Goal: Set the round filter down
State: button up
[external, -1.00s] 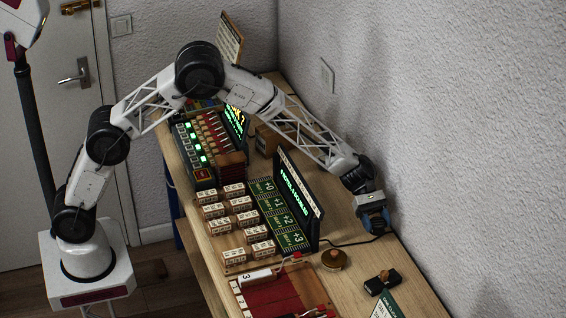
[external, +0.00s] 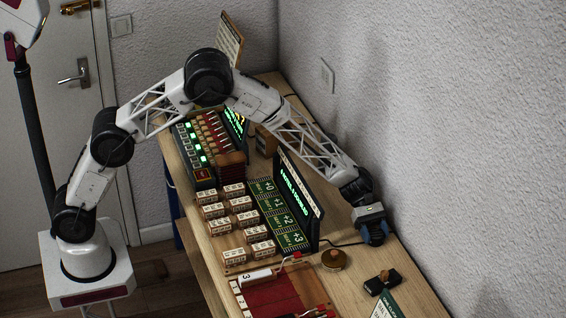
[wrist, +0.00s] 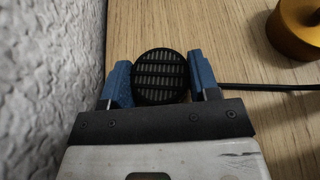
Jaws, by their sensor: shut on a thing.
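The round filter (wrist: 161,76) is a dark disc with a slotted, grille-like face. In the wrist view it sits between the two blue fingers of my gripper (wrist: 162,82), which is shut on it. In the external view my gripper (external: 376,236) is over the right side of the wooden table, close to the wall. The filter is not clearly visible there, being small and dark between the fingers. I cannot tell whether its lower edge touches the table.
The textured wall (wrist: 45,80) is close to the left finger. A brass round piece (wrist: 296,28) stands on the table (external: 412,288) to the right, and a black cable (wrist: 268,87) runs beside the right finger. A black block with a knob (external: 382,281) lies nearer the front.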

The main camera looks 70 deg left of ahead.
jog(key=o, duration=0.9)
jog(key=shift+v, duration=3.9)
jog(key=shift+s, duration=0.1)
jog(key=shift+o, duration=0.5)
